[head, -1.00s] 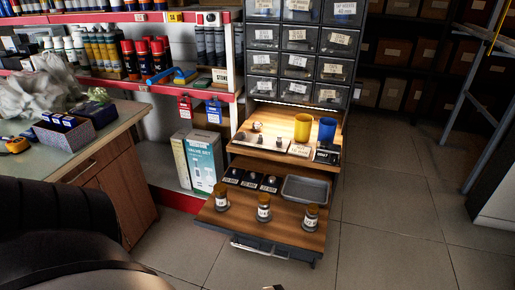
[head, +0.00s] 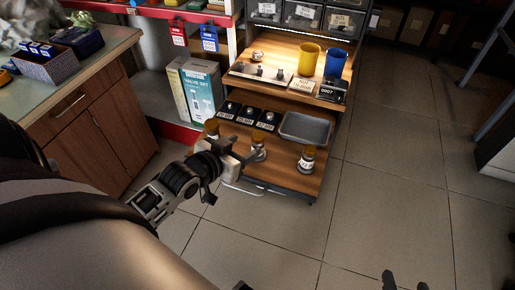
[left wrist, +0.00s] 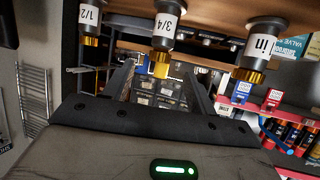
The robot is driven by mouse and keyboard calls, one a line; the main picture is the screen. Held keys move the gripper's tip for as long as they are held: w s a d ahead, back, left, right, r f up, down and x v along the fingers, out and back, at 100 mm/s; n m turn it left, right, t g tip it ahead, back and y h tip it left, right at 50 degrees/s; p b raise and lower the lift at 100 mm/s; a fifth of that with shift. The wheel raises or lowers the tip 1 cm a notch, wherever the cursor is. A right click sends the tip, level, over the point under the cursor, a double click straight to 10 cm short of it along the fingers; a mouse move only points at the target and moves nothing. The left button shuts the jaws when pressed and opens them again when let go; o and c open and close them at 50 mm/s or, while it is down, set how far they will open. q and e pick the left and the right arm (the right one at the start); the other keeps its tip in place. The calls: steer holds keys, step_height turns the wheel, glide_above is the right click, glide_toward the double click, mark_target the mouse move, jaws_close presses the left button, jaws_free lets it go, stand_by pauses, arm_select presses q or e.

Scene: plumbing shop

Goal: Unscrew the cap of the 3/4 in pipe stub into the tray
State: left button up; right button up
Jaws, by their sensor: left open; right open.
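The 3/4 in pipe stub (head: 258,153) is the middle of three upright stubs on the low wooden shelf. Its label and brass cap (left wrist: 160,68) show in the left wrist view, where the picture is upside down. The cap is on the stub. My left gripper (head: 250,149) is open beside this stub and partly hides it in the head view. In the left wrist view the cap appears between the fingers; I cannot tell whether they touch it. The grey tray (head: 305,128) is empty behind the stubs. My right gripper (head: 405,282) shows at the bottom edge, open and empty.
The 1/2 stub (left wrist: 89,22) and the 1 in stub (left wrist: 260,48) stand either side, both capped. Several black label blocks (head: 246,116) sit left of the tray. A yellow cup (head: 308,60) and a blue cup (head: 336,64) stand on the shelf above. The floor at right is clear.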

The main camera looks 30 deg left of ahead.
mark_target(255, 141)
arm_select(q)
steer(key=b+x, duration=0.1)
steer(key=x, duration=0.4)
steer(key=shift+w+d+f, duration=0.1)
steer(key=shift+f, duration=0.05)
steer(key=x, duration=0.1)
steer(key=b+x, duration=0.1)
steer(key=x, duration=0.1)
steer(key=shift+w+f, duration=0.2)
steer(key=shift+f, duration=0.15)
steer(key=shift+w+f, duration=0.15)
steer(key=shift+w, duration=0.35)
jaws_close()
